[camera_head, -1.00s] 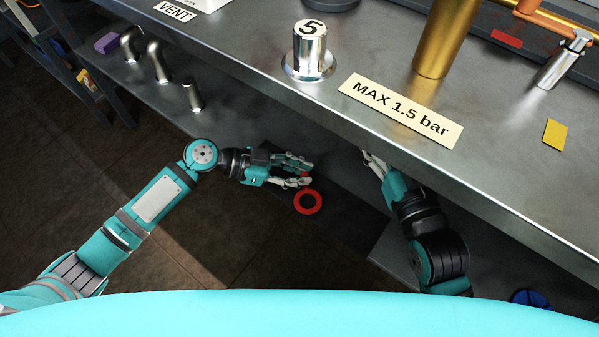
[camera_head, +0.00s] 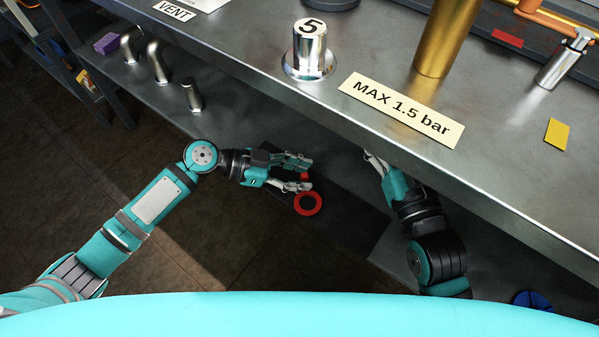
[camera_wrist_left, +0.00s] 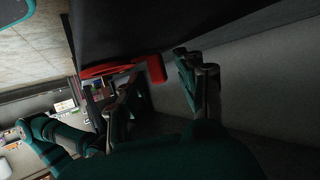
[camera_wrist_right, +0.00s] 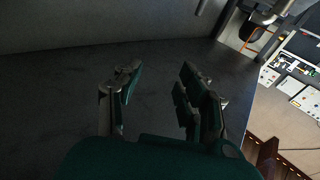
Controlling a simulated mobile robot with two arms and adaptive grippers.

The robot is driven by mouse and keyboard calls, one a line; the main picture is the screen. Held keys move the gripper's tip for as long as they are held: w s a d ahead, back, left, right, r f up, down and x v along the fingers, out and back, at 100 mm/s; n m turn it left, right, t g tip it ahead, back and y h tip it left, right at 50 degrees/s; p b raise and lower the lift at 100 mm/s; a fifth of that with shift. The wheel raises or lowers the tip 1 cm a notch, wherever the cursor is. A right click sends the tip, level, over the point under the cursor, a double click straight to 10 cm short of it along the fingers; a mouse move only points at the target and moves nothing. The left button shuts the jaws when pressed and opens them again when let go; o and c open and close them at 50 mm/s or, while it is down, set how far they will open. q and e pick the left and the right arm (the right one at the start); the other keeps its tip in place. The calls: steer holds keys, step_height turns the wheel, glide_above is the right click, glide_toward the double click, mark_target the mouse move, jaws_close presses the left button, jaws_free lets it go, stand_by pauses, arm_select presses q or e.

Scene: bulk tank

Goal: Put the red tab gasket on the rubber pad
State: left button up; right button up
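The red tab gasket (camera_head: 308,204) is a flat red ring with a small tab. It lies on the dark rubber pad (camera_head: 345,225) on the lower shelf, as far as I can tell. My left gripper (camera_head: 303,173) is open, with its fingers on either side of the tab. In the left wrist view the gasket (camera_wrist_left: 105,70) appears edge-on, its tab between the open fingers (camera_wrist_left: 168,82) with a gap to the right finger. My right gripper (camera_wrist_right: 157,85) is open and empty over a dark surface. In the head view its fingertips (camera_head: 375,160) are partly under the upper counter's edge.
The upper metal counter (camera_head: 500,185) overhangs the shelf behind both grippers. Several metal pegs (camera_head: 192,95) and a purple block (camera_head: 107,43) are at the left on the shelf. A blue round thing (camera_head: 531,300) is at the lower right.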

arm_select(q)
steer(key=shift+r, duration=0.1)
steer(key=shift+r+p, duration=0.15)
steer(key=shift+p, duration=0.15)
steer(key=p+v, duration=0.1)
steer(key=v, duration=1.1)
steer(key=d+n+t+y, duration=0.1)
steer(key=d+n+t, duration=0.1)
steer(key=s+d+f+n+t+y, duration=0.1)
steer(key=n+t, duration=0.1)
steer(key=s+d+n+t+y, duration=0.1)
steer(key=d+n+t, duration=0.1)
steer(key=shift+d+f, duration=0.3)
steer(key=shift+f, duration=0.05)
steer(key=a+r+n+t+y, duration=0.7)
steer(key=a+r+n, duration=0.1)
steer(key=a, duration=0.1)
steer(key=shift+r, duration=0.2)
arm_select(e)
step_height(320, 180, down, 7)
steer(key=s+d+g+h, duration=0.1)
steer(key=g, duration=0.3)
steer(key=shift+d+r+h, duration=0.15)
steer(key=shift+r+h, duration=0.05)
steer(key=shift+h, duration=0.1)
